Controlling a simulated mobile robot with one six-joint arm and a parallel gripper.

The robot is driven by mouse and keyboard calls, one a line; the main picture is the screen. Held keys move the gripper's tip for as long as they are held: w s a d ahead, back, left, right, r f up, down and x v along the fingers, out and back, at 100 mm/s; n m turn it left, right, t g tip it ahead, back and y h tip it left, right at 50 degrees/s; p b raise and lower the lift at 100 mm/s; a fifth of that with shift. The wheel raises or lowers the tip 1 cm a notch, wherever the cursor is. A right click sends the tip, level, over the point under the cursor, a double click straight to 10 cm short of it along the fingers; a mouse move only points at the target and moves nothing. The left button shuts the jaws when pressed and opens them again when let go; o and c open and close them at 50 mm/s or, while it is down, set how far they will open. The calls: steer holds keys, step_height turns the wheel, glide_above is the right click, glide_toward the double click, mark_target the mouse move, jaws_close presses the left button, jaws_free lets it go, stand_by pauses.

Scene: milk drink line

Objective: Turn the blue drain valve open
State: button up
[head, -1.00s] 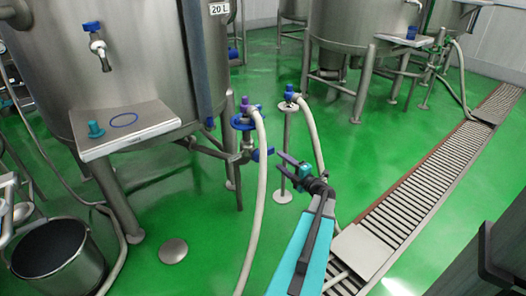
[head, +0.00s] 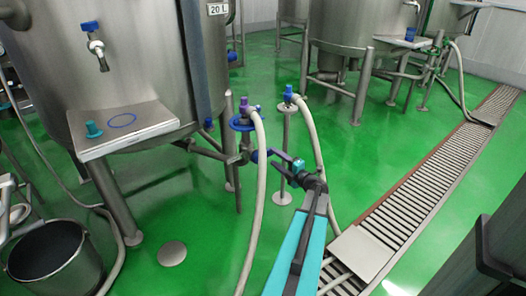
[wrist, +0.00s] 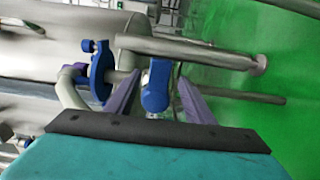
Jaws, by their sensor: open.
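The blue drain valve handle (head: 256,156) sits on the pipe low beside the large steel tank, just behind the pale hose. In the wrist view the blue handle (wrist: 156,86) lies between the two purple fingers, with a gap on each side. My gripper (head: 280,163) is open and reaches in from the lower right; it also shows in the wrist view (wrist: 158,82). Its fingertips are right at the handle in the head view. Whether a finger touches it I cannot tell. Part of the valve body is hidden by the hose.
A blue ring (head: 243,121) with a purple-topped fitting stands just above the valve. A pale hose (head: 262,190) hangs close by, and a blue-capped post (head: 286,125) stands to the right. A dark bucket (head: 55,255) is at lower left. Green floor is clear toward the drain grate (head: 425,205).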

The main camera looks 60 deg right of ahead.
steer(key=b+x, duration=0.2)
steer(key=x, duration=0.7)
steer(key=shift+w, duration=0.35)
steer(key=shift+d, duration=0.1)
jaws_close()
steer(key=shift+w, duration=0.1)
